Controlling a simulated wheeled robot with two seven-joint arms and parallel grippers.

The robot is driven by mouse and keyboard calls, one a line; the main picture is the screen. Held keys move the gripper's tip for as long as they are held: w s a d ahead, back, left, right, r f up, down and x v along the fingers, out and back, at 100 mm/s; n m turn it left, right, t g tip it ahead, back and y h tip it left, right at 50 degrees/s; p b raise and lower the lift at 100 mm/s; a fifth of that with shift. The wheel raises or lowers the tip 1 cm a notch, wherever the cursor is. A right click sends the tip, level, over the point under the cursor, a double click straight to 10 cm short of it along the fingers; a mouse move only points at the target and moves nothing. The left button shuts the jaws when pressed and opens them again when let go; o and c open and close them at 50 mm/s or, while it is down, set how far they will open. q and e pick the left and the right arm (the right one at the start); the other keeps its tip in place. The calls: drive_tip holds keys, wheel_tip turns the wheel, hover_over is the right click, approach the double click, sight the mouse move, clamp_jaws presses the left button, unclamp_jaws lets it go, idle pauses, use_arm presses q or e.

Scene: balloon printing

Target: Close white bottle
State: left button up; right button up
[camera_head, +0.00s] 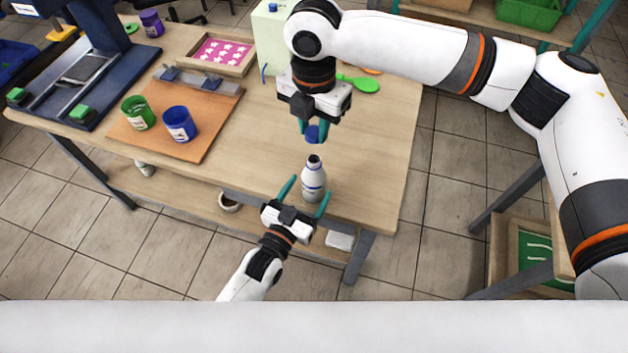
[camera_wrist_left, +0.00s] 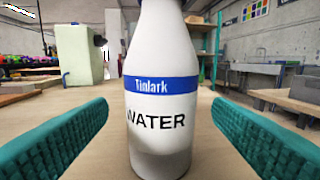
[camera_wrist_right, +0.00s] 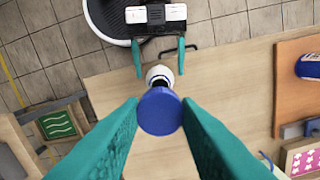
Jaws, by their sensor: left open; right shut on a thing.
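The white bottle (camera_head: 313,181) stands upright on the wooden table near its front edge, with a dark open-looking neck. In the left wrist view the bottle (camera_wrist_left: 162,90) shows a blue band and the word WATER. My left gripper (camera_head: 305,195) is open, its teal fingers on either side of the bottle with gaps. My right gripper (camera_head: 312,130) points down above the bottle and is shut on the blue cap (camera_wrist_right: 160,111). In the right wrist view the cap partly covers the bottle (camera_wrist_right: 161,75). The cap is apart from the neck in the head view.
A green cup (camera_head: 138,113) and a blue cup (camera_head: 180,124) stand on an orange-brown board (camera_head: 205,145) to the left. The table right of the bottle is clear.

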use_arm(q)
drive_tip(key=shift+x, duration=2.35)
drive_tip(key=c, duration=1.4)
drive_tip(key=shift+c, duration=0.3)
use_arm(e)
hover_over(314, 159)
drive_tip(key=shift+f, duration=2.5)
drive_tip(key=shift+f, duration=0.85)
drive_tip(key=shift+f, duration=0.6)
